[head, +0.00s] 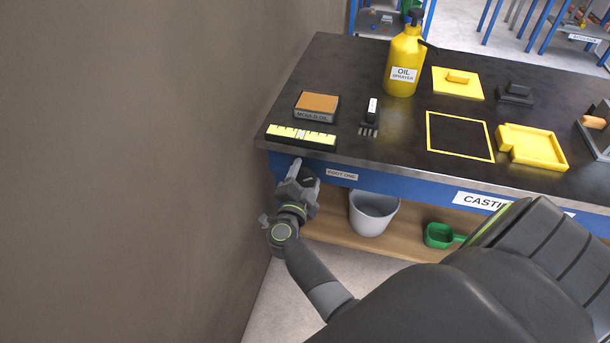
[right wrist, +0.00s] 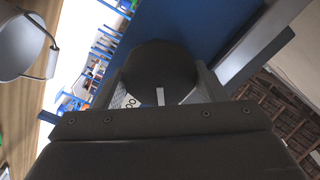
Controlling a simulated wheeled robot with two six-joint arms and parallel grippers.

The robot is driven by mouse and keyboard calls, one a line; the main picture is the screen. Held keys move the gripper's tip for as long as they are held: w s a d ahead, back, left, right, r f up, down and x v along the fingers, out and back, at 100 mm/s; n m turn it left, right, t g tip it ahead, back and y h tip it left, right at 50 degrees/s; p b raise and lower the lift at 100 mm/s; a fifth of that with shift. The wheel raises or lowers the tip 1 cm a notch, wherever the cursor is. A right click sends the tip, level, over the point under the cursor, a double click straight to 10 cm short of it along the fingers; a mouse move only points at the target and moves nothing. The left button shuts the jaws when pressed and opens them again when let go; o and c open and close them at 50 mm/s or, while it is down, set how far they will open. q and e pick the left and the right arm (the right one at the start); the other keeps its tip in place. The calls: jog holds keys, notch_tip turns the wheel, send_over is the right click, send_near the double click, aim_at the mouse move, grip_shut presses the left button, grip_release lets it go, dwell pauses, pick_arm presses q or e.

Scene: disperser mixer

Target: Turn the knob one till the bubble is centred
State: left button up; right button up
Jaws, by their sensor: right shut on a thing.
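The knob (right wrist: 158,68) is a dark round cap with a white mark on its face. It sits at the bench's front-left, beside the label "FOOT ONE" (head: 342,174). My right gripper (head: 303,174) is shut on the knob; in the right wrist view its fingers (right wrist: 162,85) lie on both sides of it. In the head view the gripper mostly hides the knob. The yellow spirit level (head: 318,137) lies on the bench top above the knob. Its small pale vial is near its middle; the exact bubble position is too small to tell. My left gripper is not in view.
A brown wall (head: 150,150) rises close at the left. On the bench (head: 400,150) stand a mould oil box (head: 316,114), a brush (head: 370,118), a yellow oil sprayer (head: 404,60) and yellow mould parts (head: 532,147). A grey bucket (head: 371,215) stands on the lower shelf.

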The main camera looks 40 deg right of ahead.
jog(key=shift+m, duration=0.7)
jog(key=o, duration=0.9)
